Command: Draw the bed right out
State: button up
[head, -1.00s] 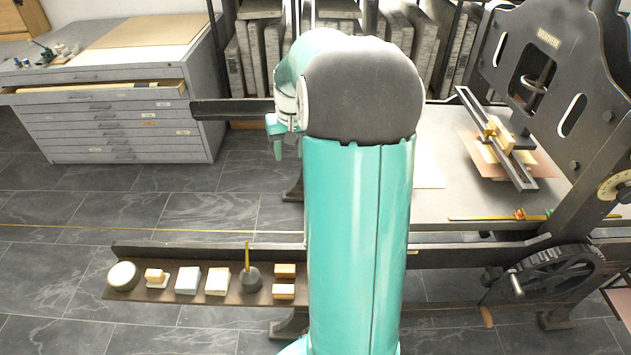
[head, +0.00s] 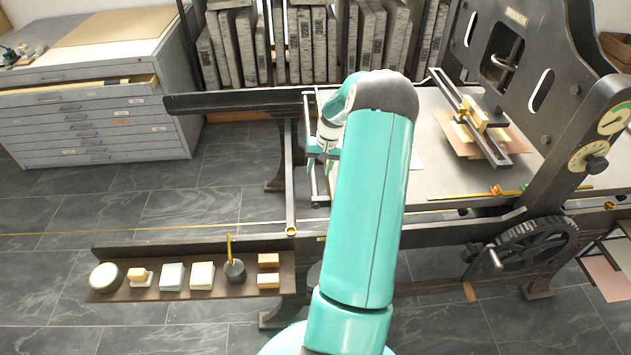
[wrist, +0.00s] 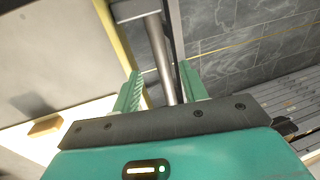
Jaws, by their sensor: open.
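The flat grey bed (head: 465,150) of the press lies on the dark frame, its right part under the tall press side. A pale metal bar (head: 306,110) runs across the bed's left end. My gripper (head: 320,161) is at this bar, with its jaws pointing down. In the wrist view a round grey bar (wrist: 157,45) runs between the two green fingers of my gripper (wrist: 162,85), which are open and apart. My arm hides part of the bed's left side in the head view.
Dark rails (head: 235,100) extend left of the bed, with open floor between them. A shelf (head: 140,293) with a round tub, blocks and a brush pot runs along the near rail. A grey drawer cabinet (head: 90,115) stands at the back left. A spoked wheel (head: 535,245) is at the right.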

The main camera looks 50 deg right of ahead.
aim_at(315, 183)
jog(key=f, duration=0.4)
jog(key=w+f, duration=0.1)
jog(key=f, duration=0.1)
jog(key=shift+a, duration=0.4)
grip_shut()
